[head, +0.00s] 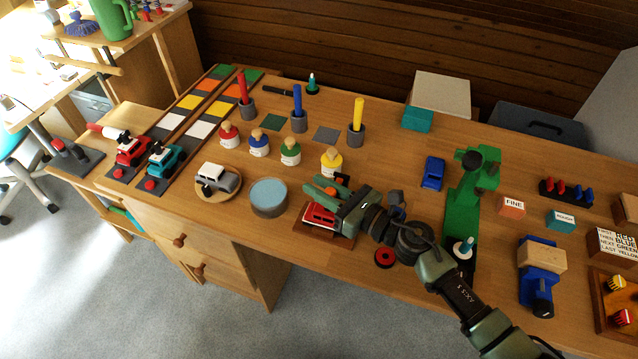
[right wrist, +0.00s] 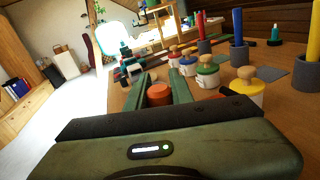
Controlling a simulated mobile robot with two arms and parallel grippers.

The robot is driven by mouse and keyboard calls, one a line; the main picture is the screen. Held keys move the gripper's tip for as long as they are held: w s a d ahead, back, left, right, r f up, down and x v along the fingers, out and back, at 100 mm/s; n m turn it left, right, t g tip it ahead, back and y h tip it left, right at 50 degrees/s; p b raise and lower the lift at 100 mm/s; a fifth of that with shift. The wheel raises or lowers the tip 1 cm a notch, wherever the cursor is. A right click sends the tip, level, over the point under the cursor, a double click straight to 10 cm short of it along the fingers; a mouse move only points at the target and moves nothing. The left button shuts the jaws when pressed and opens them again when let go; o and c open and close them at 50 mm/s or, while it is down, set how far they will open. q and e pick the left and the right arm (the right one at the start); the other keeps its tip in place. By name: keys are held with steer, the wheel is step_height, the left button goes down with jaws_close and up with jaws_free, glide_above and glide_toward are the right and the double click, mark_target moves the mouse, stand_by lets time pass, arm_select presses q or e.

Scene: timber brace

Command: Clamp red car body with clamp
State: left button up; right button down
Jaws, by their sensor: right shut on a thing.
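The red car body (head: 318,216) sits on a brown wooden base (head: 304,232) near the table's front edge, partly hidden by my right gripper. My right gripper (head: 320,191) is over the back of the car body, its fingers pointing left. It is shut on an orange round knob, which shows between the fingers in the right wrist view (right wrist: 158,94). The knob seems to be the clamp's; the rest of the clamp is mostly hidden. I cannot tell whether the clamp touches the car body. My left gripper is not in view.
A yellow jar (head: 331,161) is close behind the gripper. A red ring (head: 385,257) lies right of the base. A green press (head: 466,200) stands further right.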

arm_select(q)
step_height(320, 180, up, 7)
steer(key=p, duration=0.5)
arm_select(e)
steer(key=r+m, duration=0.1)
steer(key=w+r+m, duration=0.1)
steer(key=w+m+g, duration=0.1)
steer(key=shift+d+r+m+h, duration=0.3)
steer(key=shift+d+r, duration=0.05)
steer(key=shift+r, duration=0.05)
steer(key=shift+s, duration=0.1)
steer(key=c, duration=1.2)
jaws_free()
steer(key=shift+c, duration=0.2)
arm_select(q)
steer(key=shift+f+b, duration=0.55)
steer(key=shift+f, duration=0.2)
arm_select(e)
steer(key=v, duration=0.7)
steer(key=shift+s+d, duration=0.2)
steer(key=shift+d, duration=0.15)
